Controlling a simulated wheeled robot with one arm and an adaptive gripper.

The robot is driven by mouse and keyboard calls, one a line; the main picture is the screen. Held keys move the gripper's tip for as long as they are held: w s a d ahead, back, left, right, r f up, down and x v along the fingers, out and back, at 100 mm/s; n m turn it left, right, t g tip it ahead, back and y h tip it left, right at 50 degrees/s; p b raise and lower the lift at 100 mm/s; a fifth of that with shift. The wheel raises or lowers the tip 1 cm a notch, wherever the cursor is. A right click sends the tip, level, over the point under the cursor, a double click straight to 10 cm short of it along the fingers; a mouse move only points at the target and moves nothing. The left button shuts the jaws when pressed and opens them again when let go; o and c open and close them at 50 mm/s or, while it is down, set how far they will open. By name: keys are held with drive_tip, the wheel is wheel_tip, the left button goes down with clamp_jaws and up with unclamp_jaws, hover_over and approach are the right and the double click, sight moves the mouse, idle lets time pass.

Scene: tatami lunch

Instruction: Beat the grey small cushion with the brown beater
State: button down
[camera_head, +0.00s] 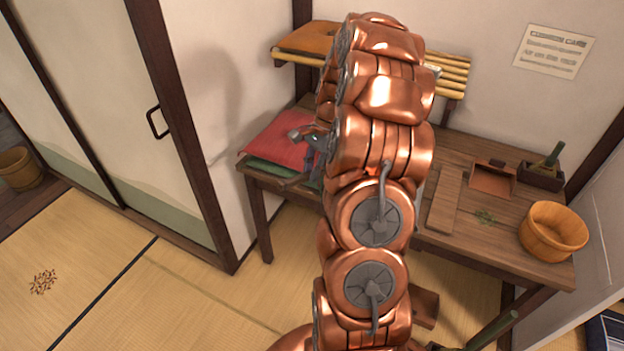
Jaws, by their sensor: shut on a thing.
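My copper arm stands across the middle of the view and hides much of the table. My gripper (310,145) shows only in part, as grey pieces left of the arm, by the right side of a red cushion. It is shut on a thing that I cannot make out. The red cushion (277,140) lies on a green cushion (270,172) at the table's left end. I cannot pick out the grey small cushion or the brown beater; the arm may hide them.
The wooden table (462,250) holds a long board (445,200), a brown dustpan (492,180), green bits (486,216), a dark box (541,176) and a wooden tub (552,231). A slatted shelf (453,75) hangs above. Brown bits (43,282) lie on the otherwise open tatami at left.

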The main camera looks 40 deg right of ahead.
wheel_tip(320, 180, up, 3)
drive_tip(key=shift+r, duration=0.1)
